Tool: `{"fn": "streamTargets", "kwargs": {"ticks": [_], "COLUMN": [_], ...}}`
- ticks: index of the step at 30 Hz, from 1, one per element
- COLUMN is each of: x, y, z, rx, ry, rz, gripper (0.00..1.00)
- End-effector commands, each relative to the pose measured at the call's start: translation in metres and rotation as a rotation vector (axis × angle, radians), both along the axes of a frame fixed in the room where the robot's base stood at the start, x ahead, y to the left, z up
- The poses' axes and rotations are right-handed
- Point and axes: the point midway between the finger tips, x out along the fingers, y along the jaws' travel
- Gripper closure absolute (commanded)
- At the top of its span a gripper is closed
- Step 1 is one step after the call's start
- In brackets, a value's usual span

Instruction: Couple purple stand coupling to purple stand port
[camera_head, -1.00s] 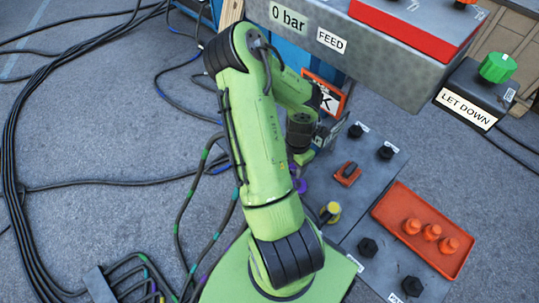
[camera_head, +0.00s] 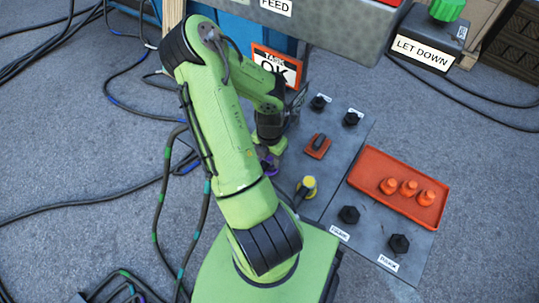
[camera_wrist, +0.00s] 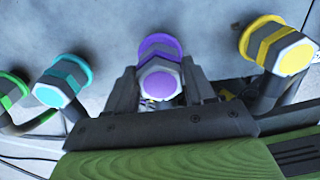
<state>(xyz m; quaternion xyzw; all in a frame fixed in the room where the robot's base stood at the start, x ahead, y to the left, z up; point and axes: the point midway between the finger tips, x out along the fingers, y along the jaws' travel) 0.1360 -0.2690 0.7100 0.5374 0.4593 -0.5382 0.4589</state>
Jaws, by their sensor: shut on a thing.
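The purple coupling (camera_wrist: 160,80) sits between the two fingers of my gripper (camera_wrist: 158,88) in the wrist view, which are shut on it. Its hexagonal body shows a purple end face, with a wider purple ring (camera_wrist: 158,44) behind it against the grey surface. In the head view a bit of purple (camera_head: 268,164) shows just below my gripper (camera_head: 270,148), at the left edge of the grey panel. I cannot tell which purple part belongs to the port, nor whether coupling and port are joined.
A yellow coupling (camera_wrist: 285,50) stands close on the right and a cyan one (camera_wrist: 60,82) on the left in the wrist view. The grey panel (camera_head: 335,185) carries black knobs and a red switch (camera_head: 317,146). An orange tray (camera_head: 365,160) holds orange caps (camera_head: 409,187).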

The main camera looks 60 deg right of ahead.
Motion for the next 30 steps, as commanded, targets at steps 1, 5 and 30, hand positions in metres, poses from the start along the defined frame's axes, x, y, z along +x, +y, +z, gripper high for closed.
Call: {"fn": "streamTargets", "kwargs": {"ticks": [1,5,30], "x": [0.000,0.000,0.000], "y": [0.000,0.000,0.000], "z": [0.001,0.001,-0.008], "rx": [-0.001,0.000,0.000], "ry": [-0.002,-0.001,-0.001], "rz": [-0.001,0.000,0.000], "gripper": [0.83,0.83,0.39]}}
